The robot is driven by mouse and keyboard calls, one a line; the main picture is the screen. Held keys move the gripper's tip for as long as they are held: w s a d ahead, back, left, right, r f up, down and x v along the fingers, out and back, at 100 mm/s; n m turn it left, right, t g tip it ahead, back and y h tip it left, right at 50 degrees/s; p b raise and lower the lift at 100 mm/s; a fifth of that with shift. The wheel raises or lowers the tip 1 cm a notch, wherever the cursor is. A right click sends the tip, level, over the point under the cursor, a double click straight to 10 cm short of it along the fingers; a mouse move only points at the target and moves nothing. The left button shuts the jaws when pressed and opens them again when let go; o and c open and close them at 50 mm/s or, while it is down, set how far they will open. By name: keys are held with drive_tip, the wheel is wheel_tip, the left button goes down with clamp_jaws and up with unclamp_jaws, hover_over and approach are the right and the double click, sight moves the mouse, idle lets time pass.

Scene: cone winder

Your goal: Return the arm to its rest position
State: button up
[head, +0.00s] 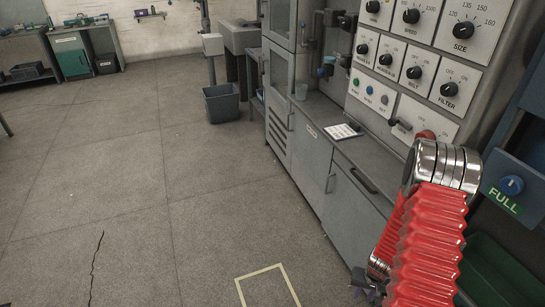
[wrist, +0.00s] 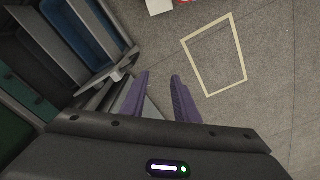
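My arm, with red ribbed sleeves and shiny metal rings, is folded at the right of the head view, in front of the control panel. My gripper (head: 362,285) shows only partly at the bottom of that view, low beside the grey cabinet. In the wrist view my gripper (wrist: 160,77) has two purple fingers standing apart, with nothing held between them. The floor and part of a pale surface show behind the fingers.
The control panel (head: 412,75) with knobs stands above the grey cabinet (head: 308,160). A FULL sign (head: 504,201) is at right. A yellow-outlined rectangle (head: 258,271) marks the floor, also seen in the wrist view (wrist: 239,46). A dark bin (head: 222,104) stands farther back; the left floor is clear.

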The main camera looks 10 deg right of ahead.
drive_tip(key=s+a+r+n+t, duration=0.1)
drive_tip(key=s+a+r, duration=0.2)
drive_tip(key=a+r, duration=0.4)
drive_tip(key=s+a+r+n+t, duration=0.2)
drive_tip(key=a+r, duration=0.6)
drive_tip(key=r, duration=1.8)
drive_tip(key=s+a+r+n+t, duration=0.1)
drive_tip(key=s+a+r, duration=0.4)
drive_tip(key=r, duration=1.1)
drive_tip(key=a+n, duration=0.1)
drive_tip(key=a, duration=0.2)
drive_tip(key=shift+r+t, duration=0.3)
drive_tip(key=shift+s+d, duration=0.1)
drive_tip(key=shift+d, duration=0.05)
